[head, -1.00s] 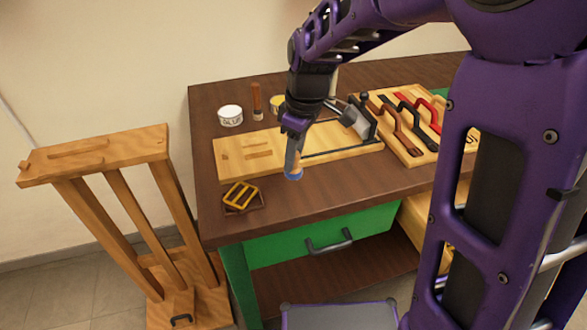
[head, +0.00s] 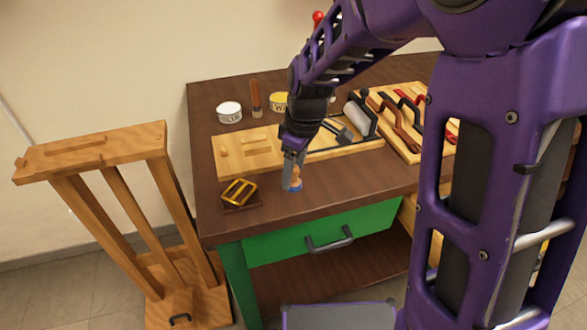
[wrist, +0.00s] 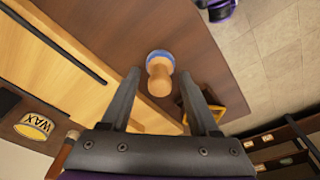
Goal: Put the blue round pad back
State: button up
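The blue round pad (head: 296,188) with its wooden handle stands on the dark bench near the front edge, blue side down. In the wrist view the pad (wrist: 159,56) shows its blue rim, with the wooden handle pointing toward the camera. My gripper (head: 290,176) is just above and beside it, and its finger partly hides the handle in the head view. In the wrist view my gripper (wrist: 158,74) is open, with a finger on each side of the handle and a gap on both sides.
A small dark tray with yellow bars (head: 239,192) lies left of the pad. Behind are a wooden board (head: 245,150), a white tin (head: 230,112) and a wax tin (head: 279,101). A wooden stand (head: 95,150) is at the left. Bare bench surrounds the pad.

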aim_at(301, 188)
notch_tip(301, 188, up, 12)
jog(key=d+p, duration=0.1)
jog(key=p, duration=0.1)
jog(key=shift+s+d, duration=0.25)
jog(key=shift+s, duration=0.2)
jog(key=shift+r, duration=0.1)
